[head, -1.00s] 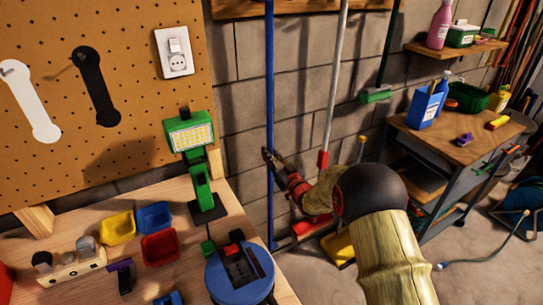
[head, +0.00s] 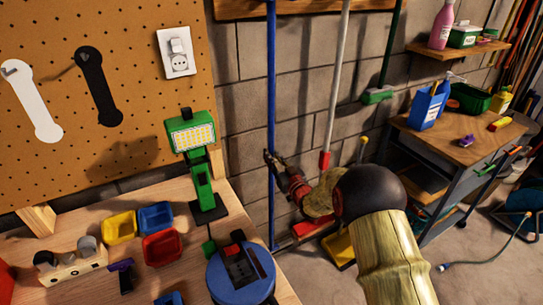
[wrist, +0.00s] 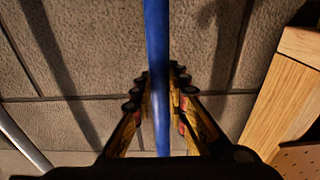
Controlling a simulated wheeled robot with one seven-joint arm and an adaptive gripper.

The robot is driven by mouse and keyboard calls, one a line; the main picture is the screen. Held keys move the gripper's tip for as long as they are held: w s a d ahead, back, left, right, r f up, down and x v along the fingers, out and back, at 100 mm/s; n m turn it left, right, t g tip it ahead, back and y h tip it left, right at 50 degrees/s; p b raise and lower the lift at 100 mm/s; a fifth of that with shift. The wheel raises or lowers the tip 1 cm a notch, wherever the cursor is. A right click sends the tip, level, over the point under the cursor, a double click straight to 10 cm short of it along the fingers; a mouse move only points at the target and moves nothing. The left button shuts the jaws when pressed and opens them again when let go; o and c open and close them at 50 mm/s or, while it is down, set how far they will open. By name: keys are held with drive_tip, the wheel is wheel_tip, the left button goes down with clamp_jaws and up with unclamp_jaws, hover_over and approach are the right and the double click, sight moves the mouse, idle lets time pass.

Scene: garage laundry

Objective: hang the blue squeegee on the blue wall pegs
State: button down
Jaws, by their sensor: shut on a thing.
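The blue squeegee shows as a long, upright blue pole (head: 271,80) in front of the block wall, just right of the pegboard. Its top runs out of the head view and its lower end is partly hidden behind the bench. My gripper (head: 272,158) is shut on the pole at about mid-height of the head view. In the wrist view the blue pole (wrist: 157,60) passes between the two fingers (wrist: 160,100). A wooden wall rail (head: 312,7) crosses the top edge of the head view. I cannot make out the blue pegs.
A white pole with a red lower part (head: 325,158) and a green brush (head: 377,95) hang to the right. The workbench (head: 80,227) with a green lamp (head: 190,135) is close on the left. A yellow object (head: 340,246) is on the floor. A cart (head: 440,140) stands right.

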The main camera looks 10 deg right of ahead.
drive_tip(key=shift+f, duration=0.3)
drive_tip(key=c, duration=1.7)
unclamp_jaws()
drive_tip(key=shift+f, duration=0.1)
drive_tip(key=shift+o, duration=0.2)
drive_tip(key=shift+f, duration=0.15)
drive_tip(key=v, duration=1.2)
